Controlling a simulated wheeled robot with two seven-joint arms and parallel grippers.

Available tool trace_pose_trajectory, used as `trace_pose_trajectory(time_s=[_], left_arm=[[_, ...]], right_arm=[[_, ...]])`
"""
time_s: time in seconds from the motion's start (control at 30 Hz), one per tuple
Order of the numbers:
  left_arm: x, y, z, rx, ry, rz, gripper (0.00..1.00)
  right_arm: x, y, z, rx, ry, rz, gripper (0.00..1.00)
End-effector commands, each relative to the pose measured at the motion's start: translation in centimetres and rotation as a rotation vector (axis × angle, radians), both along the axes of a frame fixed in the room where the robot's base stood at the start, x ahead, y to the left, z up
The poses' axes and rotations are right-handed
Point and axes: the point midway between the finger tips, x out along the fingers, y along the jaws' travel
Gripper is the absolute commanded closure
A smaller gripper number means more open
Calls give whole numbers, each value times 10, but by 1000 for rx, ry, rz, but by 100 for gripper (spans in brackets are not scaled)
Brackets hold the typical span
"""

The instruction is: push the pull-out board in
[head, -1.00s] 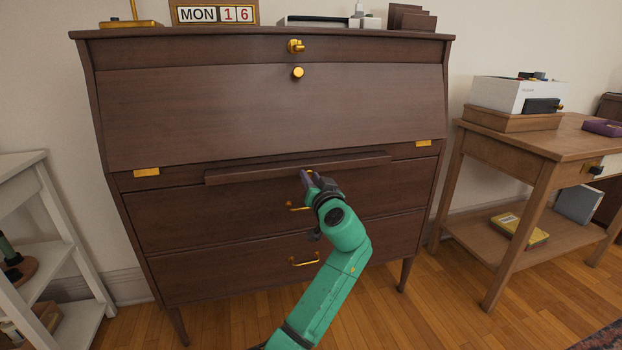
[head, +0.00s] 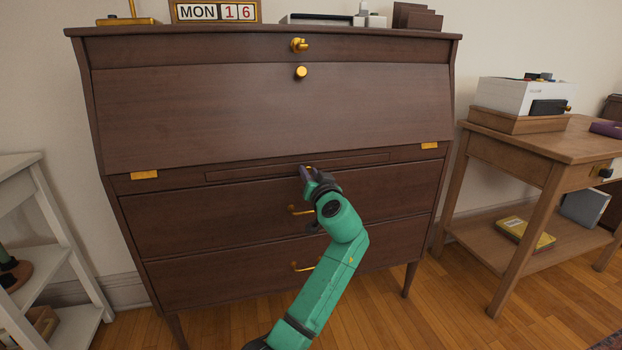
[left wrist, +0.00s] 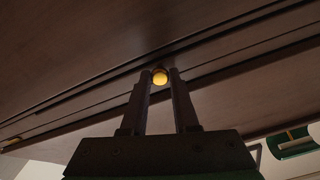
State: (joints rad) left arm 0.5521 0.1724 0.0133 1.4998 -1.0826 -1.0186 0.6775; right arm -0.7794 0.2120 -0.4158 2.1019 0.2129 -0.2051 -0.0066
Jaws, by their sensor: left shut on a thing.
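The pull-out board (head: 245,173) is a long, thin dark wood strip in the writing desk (head: 250,115), below the closed slanted flap and above the drawers. Its front edge looks about level with the desk's face. My left gripper (head: 304,173) is at the middle of the board's front, its fingers pointing at the desk. In the left wrist view its two fingers are shut on a small round brass knob (left wrist: 160,76), one finger on each side. The fingers partly hide the knob in the head view. My right gripper is not in view.
Drawers with brass handles (head: 303,267) lie below the board, close to my left arm. A wooden side table (head: 540,140) stands on the right and a white shelf (head: 22,165) on the left. The wooden floor in front is clear.

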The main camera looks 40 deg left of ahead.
Motion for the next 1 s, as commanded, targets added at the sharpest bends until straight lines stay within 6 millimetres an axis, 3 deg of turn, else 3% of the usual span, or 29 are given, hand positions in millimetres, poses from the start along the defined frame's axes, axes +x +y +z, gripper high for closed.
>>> trace_pose_trajectory(time_s=[0.2, 0.23, 0.3, 0.73, 0.87, 1.0], left_arm=[[1, 2, 1, 0, -3, -2, 100], [1, 2, 2, 0, -3, -2, 68], [0, 2, 1, 0, -3, -1, 42], [-4, -6, 1, 1, -1, -3, 42], [-19, -28, 1, -2, -1, -4, 42], [-43, -63, 1, -3, 0, -5, 42]], right_arm=[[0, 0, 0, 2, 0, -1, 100], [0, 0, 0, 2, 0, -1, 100], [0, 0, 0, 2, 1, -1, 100], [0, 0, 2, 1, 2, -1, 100], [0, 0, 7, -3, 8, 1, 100], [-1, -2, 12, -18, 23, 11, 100]])
